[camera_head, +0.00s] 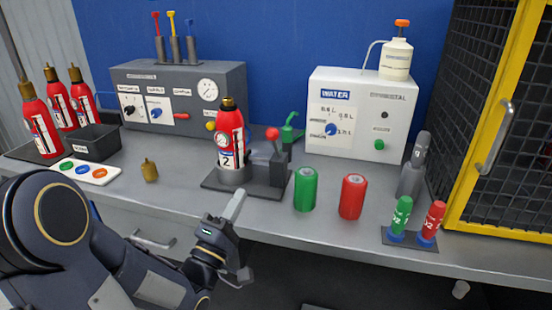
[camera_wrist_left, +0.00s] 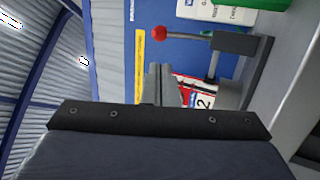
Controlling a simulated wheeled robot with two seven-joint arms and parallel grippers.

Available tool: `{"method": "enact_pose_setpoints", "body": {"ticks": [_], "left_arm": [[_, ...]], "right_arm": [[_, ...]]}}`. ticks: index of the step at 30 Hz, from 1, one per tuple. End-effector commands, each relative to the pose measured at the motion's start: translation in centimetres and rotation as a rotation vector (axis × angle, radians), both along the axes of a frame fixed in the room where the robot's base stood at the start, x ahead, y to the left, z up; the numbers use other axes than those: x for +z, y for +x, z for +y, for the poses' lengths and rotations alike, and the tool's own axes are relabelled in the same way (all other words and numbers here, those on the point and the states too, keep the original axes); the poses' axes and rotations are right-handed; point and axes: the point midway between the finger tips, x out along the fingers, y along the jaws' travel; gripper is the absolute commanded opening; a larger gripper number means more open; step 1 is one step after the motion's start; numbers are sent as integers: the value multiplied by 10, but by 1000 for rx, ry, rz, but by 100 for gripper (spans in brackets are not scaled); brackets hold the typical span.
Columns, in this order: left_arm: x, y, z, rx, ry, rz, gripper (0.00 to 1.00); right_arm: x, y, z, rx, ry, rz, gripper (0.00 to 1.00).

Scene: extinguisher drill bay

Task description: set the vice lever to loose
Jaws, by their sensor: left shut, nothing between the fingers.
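The vice (camera_head: 279,187) is a dark base plate with a grey cup and an upright block, standing on the bench. Its lever carries a red knob (camera_head: 272,133) and stands roughly upright at the block's top. A red extinguisher (camera_head: 230,138) marked 2 stands upright in the cup. My left gripper (camera_head: 238,195) is shut and empty, in front of the vice and below the knob in the picture. The left wrist view shows my fingers (camera_wrist_left: 158,72) in front of the extinguisher (camera_wrist_left: 203,101), with the red knob (camera_wrist_left: 160,33) apart from them. My right gripper is out of view.
A green cylinder (camera_head: 305,190) and a red cylinder (camera_head: 352,197) stand right of the vice. A brass fitting (camera_head: 149,170) stands left of it. A grey gauge panel (camera_head: 225,75) and a white water unit (camera_head: 345,85) stand behind. A yellow-framed cage (camera_head: 470,150) bounds the right.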

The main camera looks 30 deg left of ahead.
Motion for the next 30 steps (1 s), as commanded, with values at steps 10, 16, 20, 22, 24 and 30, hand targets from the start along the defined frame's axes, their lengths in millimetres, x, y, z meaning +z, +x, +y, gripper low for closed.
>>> {"method": "enact_pose_setpoints", "body": {"ticks": [10,16,20,22,24,30], "left_arm": [[2,3,0,0,2,0,0],[15,25,0,-2,1,-1,0],[28,51,2,-3,1,-2,0],[35,65,3,-1,2,-1,0],[41,78,4,-1,1,-1,0],[55,109,6,1,2,1,0]], "right_arm": [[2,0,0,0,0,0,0],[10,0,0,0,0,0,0],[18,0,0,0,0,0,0],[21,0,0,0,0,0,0],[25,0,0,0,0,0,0],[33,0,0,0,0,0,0]]}}
